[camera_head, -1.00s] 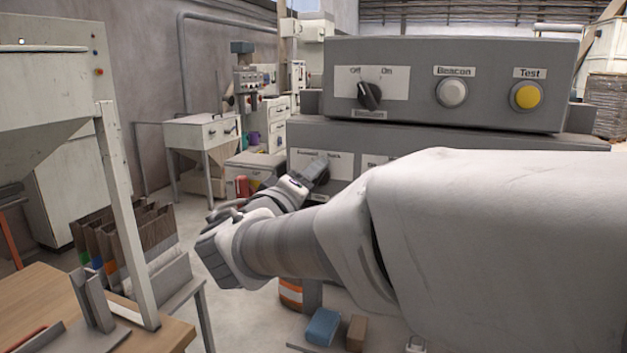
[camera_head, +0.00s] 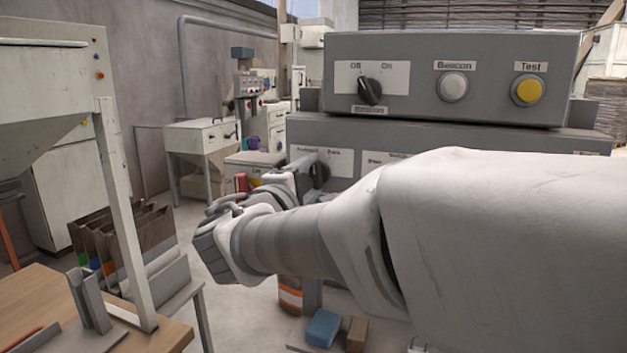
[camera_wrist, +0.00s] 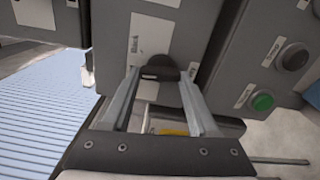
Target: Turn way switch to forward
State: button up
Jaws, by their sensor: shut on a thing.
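The way switch is a dark round knob (camera_wrist: 157,66) on a grey panel with a white label plate, seen in the wrist view. My gripper (camera_wrist: 160,76) is shut on the knob, with one finger on each side of it. In the head view the gripper (camera_head: 312,176) is at the left part of the lower control box (camera_head: 450,138), by a white label plate (camera_head: 336,158) that seems to read Forward and Back. My arm and gripper cover most of the knob there, so its pointer direction cannot be told.
Above is a box with an Off/On knob (camera_head: 370,91), a white Beacon button (camera_head: 453,87) and a yellow Test button (camera_head: 527,90). The wrist view shows a green button (camera_wrist: 262,102) and a black button (camera_wrist: 292,57) to the right. A wooden table (camera_head: 40,288) stands at lower left.

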jog(key=shift+n+p, duration=0.35)
jog(key=shift+n, duration=1.85)
jog(key=o, duration=1.4)
jog(key=shift+s+f, duration=0.1)
